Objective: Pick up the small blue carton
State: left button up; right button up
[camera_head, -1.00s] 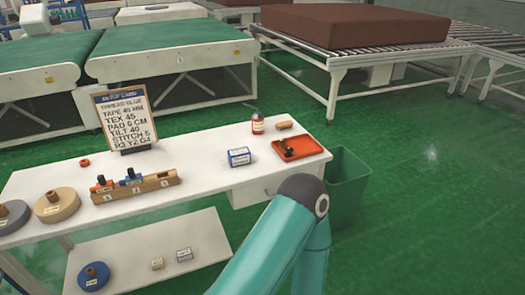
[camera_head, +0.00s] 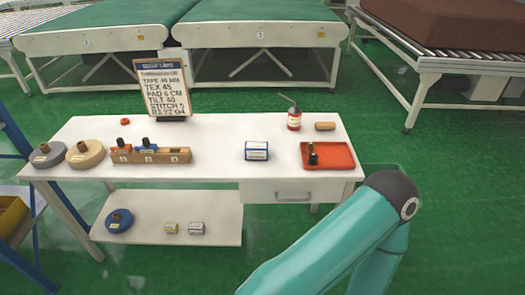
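A small blue and white carton (camera_head: 257,151) stands on the white table top (camera_head: 218,135), left of the red tray (camera_head: 342,157). On the lower shelf (camera_head: 150,231) are two smaller boxes, one yellowish (camera_head: 171,228) and one whitish grey (camera_head: 196,228). A teal arm link of mine comes in at the bottom right, in front of the table's right end. Neither of my grippers shows in this view.
A wooden block with blue and red pieces (camera_head: 150,156), tape rolls (camera_head: 86,154), a sign board (camera_head: 164,86), a bottle (camera_head: 294,119) and a brown piece (camera_head: 325,126) also lie on the table. Conveyors stand behind.

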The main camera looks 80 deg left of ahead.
aim_at(254, 150)
jog(key=i, duration=0.25)
jog(key=u, duration=3)
jog(key=k, duration=0.55)
jog(key=u, duration=0.3)
jog(key=i, duration=1.9)
jog(key=z, duration=0.35)
